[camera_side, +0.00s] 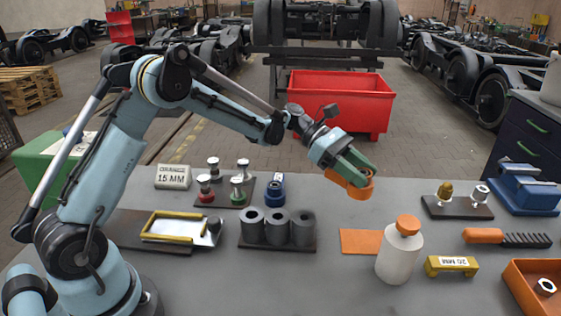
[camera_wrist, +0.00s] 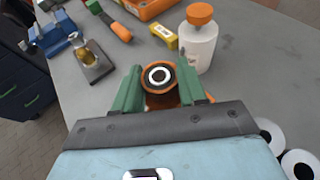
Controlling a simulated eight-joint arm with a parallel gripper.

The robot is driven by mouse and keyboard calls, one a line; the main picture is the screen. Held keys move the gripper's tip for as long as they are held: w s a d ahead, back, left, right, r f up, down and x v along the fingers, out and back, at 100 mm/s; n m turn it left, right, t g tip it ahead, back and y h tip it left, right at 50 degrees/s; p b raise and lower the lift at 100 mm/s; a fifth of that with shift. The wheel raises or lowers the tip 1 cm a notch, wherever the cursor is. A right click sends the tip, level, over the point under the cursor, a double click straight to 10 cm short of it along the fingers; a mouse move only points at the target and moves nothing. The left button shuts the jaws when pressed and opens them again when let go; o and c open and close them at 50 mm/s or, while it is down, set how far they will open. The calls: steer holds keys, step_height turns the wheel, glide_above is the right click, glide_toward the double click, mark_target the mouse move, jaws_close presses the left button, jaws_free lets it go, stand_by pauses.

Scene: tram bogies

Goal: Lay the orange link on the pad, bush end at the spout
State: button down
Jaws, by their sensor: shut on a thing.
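My gripper (camera_side: 354,168) has green fingers and is shut on the orange link (camera_side: 359,188), holding it above the table. In the wrist view the link's round bush end (camera_wrist: 159,77), with a pale ring and dark centre, shows between the fingers of my gripper (camera_wrist: 160,90); the rest of the link is mostly hidden. The flat orange pad (camera_side: 359,241) lies on the table below the link, apart from it. A white bottle (camera_side: 399,260) with an orange cap (camera_side: 408,225) stands at the pad's right edge. I cannot make out a spout clearly.
Dark rollers (camera_side: 277,227) stand left of the pad. A yellow 20 MM block (camera_side: 452,265), an orange-handled brush (camera_side: 484,236) and an orange tray (camera_side: 516,277) lie to the right. A dark plate with fittings (camera_side: 458,207) and a blue vise (camera_side: 527,187) are behind them.

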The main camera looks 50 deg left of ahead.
steer(key=shift+s+d+r, duration=0.3)
steer(key=shift+d+r, duration=0.05)
steer(key=shift+d, duration=0.15)
steer(key=shift+d+n+t, duration=0.2)
steer(key=shift+n+t, duration=0.1)
steer(key=shift+d+f+n+t+y, duration=0.1)
steer(key=shift+d+n+t+y, duration=0.25)
steer(key=shift+n+t, duration=0.5)
steer(key=n+t, duration=0.1)
steer(key=n+t+y, duration=0.1)
steer(key=shift+s+d+t, duration=0.15)
steer(key=shift+d+t, duration=0.05)
steer(key=shift+t, duration=0.15)
steer(key=n+t+y, duration=0.1)
steer(key=n+t, duration=0.1)
steer(key=s+n+y, duration=0.1)
steer(key=shift+a+r+n+t+y, duration=0.25)
steer(key=shift+a+t+y, duration=0.1)
steer(key=shift+a+t, duration=0.05)
steer(key=shift+s+a+r+n+t+y, duration=0.2)
steer(key=shift+s+a+n+t+y, duration=0.1)
steer(key=shift+a+n+t+y, duration=0.25)
steer(key=w+a+f, duration=0.2)
steer(key=a, duration=0.1)
steer(key=w+a+f, duration=0.2)
steer(key=a, duration=0.1)
steer(key=w+a+f, duration=0.2)
steer(key=a, duration=0.1)
steer(key=shift+a+f, duration=0.2)
steer(key=shift+f, duration=2.25)
